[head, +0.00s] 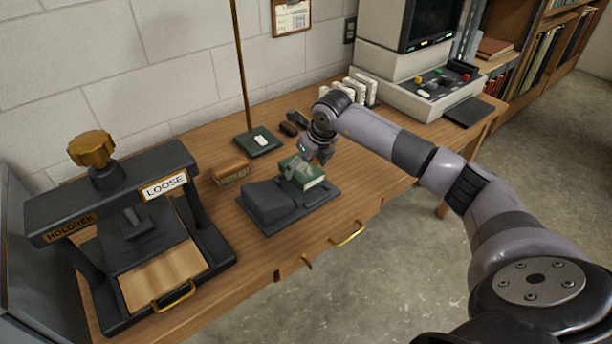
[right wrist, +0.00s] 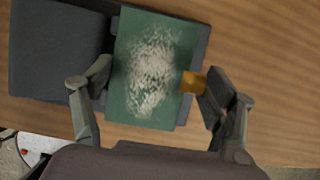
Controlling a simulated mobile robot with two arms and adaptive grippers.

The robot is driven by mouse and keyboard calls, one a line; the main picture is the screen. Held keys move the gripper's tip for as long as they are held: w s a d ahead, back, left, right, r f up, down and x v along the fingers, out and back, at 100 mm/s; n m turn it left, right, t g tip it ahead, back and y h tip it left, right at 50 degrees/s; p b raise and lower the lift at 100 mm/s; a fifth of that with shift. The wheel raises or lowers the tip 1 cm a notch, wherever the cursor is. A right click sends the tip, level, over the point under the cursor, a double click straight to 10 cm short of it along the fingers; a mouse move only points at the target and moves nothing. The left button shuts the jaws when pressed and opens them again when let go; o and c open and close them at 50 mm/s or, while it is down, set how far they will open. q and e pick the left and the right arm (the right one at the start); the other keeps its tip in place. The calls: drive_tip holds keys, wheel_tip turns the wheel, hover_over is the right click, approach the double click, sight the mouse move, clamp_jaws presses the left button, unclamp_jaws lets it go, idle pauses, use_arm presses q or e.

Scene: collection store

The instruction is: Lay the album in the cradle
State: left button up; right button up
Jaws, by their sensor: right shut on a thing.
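The green album (head: 308,178) has a pale, dusty patch on its cover and a brass-coloured clasp at one edge. My right gripper (head: 306,168) is shut on it. In the right wrist view the album (right wrist: 150,112) sits between the two fingers (right wrist: 152,82), one at each side edge. The dark grey cradle (head: 262,226) lies on the bench, with a padded block on its left half. The album is over the right half of the cradle (right wrist: 55,50); I cannot tell whether it rests there. My left gripper is not in view.
A dark press (head: 110,190) marked LOOSE stands at the left. A wooden brush (head: 230,172) and a rod stand (head: 258,142) are behind the cradle. A rack of white bottles (head: 362,92) and a control console (head: 432,92) stand at the back right. The bench's front edge is close.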

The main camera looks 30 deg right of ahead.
sight(306, 176)
wheel_tip(306, 176, down, 4)
drive_tip(key=shift+s+r, duration=0.1)
drive_tip(key=shift+r, duration=0.1)
drive_tip(key=shift+f, duration=0.3)
drive_tip(key=o, duration=1.3)
drive_tip(key=b+v, duration=0.1)
drive_tip(key=v, duration=1.1)
drive_tip(key=shift+r, duration=0.1)
